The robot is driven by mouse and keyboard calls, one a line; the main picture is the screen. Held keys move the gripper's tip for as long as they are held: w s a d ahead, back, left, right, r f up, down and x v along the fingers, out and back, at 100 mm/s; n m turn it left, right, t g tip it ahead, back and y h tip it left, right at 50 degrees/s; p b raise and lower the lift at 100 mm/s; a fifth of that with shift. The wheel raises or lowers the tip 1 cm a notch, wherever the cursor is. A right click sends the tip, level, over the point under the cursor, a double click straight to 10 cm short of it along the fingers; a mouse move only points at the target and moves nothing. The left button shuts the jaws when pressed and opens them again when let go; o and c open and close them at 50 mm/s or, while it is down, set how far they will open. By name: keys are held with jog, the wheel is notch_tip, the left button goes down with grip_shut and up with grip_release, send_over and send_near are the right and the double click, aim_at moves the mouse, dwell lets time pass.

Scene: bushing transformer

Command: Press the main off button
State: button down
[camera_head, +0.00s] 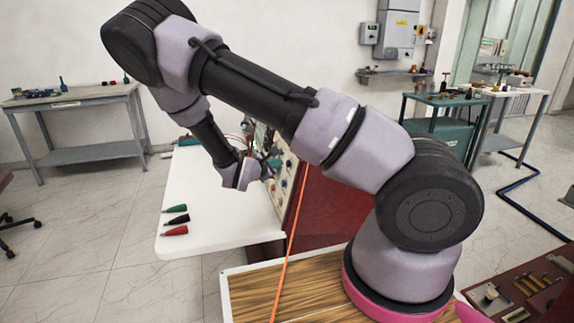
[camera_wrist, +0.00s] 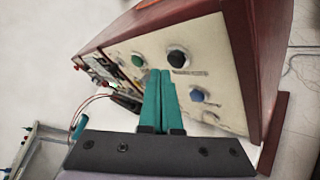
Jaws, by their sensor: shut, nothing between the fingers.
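The red control cabinet (camera_wrist: 238,50) has a cream front panel (camera_wrist: 150,40) with several round controls, seen tilted in the wrist view. A green control (camera_wrist: 138,60), a black one (camera_wrist: 178,59) and a blue one (camera_wrist: 197,95) show on it. The labels are too blurred to read, so I cannot tell which is the main off button. My gripper (camera_wrist: 160,73) is shut and empty, its teal fingertips in front of the panel between the green and black controls. I cannot tell whether they touch it. In the head view my arm partly hides the panel (camera_head: 284,182).
The cabinet stands on a white table (camera_head: 205,222), with black, green and red plugs (camera_head: 176,220) at its front left. An orange cable (camera_head: 291,235) hangs in front of the cabinet. A grey workbench (camera_head: 75,125) stands at the back left, with open floor between.

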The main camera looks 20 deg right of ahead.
jog(key=shift+d, duration=0.1)
dwell(0.3)
jog(key=shift+d+f, duration=0.1)
jog(key=shift+d, duration=0.2)
jog(key=shift+d+f, duration=0.1)
jog(key=shift+d, duration=0.4)
dwell(0.6)
jog(key=shift+a, duration=0.15)
jog(key=shift+a+r, duration=0.2)
jog(key=shift+a, duration=0.55)
jog(key=shift+a+r, duration=0.2)
jog(key=shift+a, duration=0.6)
jog(key=shift+a+r, duration=0.2)
jog(key=shift+a, duration=0.6)
jog(key=shift+a+r, duration=0.2)
jog(key=shift+a, duration=0.6)
